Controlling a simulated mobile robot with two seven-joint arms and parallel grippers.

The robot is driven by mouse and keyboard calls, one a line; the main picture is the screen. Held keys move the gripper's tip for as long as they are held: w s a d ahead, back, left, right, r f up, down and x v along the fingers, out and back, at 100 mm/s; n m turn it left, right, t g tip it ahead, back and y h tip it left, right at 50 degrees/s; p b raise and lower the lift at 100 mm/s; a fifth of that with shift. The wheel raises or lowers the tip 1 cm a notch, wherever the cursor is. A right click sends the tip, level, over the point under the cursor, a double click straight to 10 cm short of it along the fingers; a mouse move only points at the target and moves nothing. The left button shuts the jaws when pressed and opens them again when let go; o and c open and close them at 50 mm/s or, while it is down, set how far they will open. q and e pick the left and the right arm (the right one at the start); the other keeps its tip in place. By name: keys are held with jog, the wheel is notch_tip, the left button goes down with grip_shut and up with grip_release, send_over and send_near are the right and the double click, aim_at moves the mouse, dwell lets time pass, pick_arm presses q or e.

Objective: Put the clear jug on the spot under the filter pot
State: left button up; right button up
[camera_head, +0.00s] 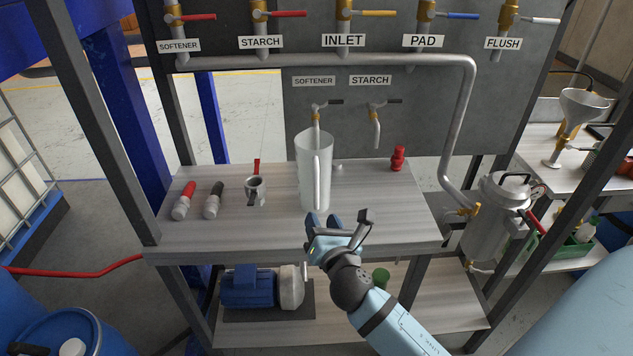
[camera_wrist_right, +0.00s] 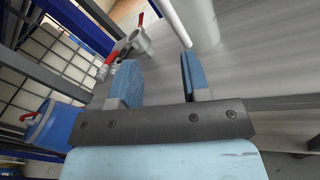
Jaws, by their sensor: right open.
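The clear jug (camera_head: 306,165), tall and translucent with a long handle facing me, stands upright on the wooden-topped bench (camera_head: 375,215) below the small softener tap. My right gripper (camera_head: 326,220) is open and empty, just in front of the jug's base and handle. In the right wrist view the jug (camera_wrist_right: 202,18) shows at the top, beyond the open fingers (camera_wrist_right: 158,72). The metal filter pot (camera_head: 498,210) with a brass tap (camera_head: 469,210) is right of the bench. I cannot make out the spot under it. My left gripper is not in view.
Red-tipped (camera_head: 184,199) and dark-tipped (camera_head: 214,199) fittings and a metal valve (camera_head: 255,188) lie left of the jug. A red fitting (camera_head: 398,158) stands at the back right. A bent pipe (camera_head: 462,120) and frame post (camera_head: 535,165) flank the pot. The bench's right front is clear.

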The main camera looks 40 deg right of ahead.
jog(key=s+f+n, duration=0.2)
jog(key=s+n, duration=0.1)
jog(key=n+p, duration=0.1)
send_near(317, 195)
jog(key=x, duration=0.5)
jog(key=shift+h, duration=0.3)
jog(key=p+x, duration=0.1)
jog(key=x, duration=0.4)
jog(key=shift+a, duration=0.1)
jog(key=shift+w+f, duration=0.1)
jog(key=shift+w, duration=0.35)
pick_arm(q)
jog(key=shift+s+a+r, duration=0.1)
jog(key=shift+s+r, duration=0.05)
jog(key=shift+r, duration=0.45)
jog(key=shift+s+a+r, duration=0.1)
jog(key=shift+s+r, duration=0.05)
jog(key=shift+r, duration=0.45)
pick_arm(e)
jog(key=shift+s, duration=0.1)
grip_shut()
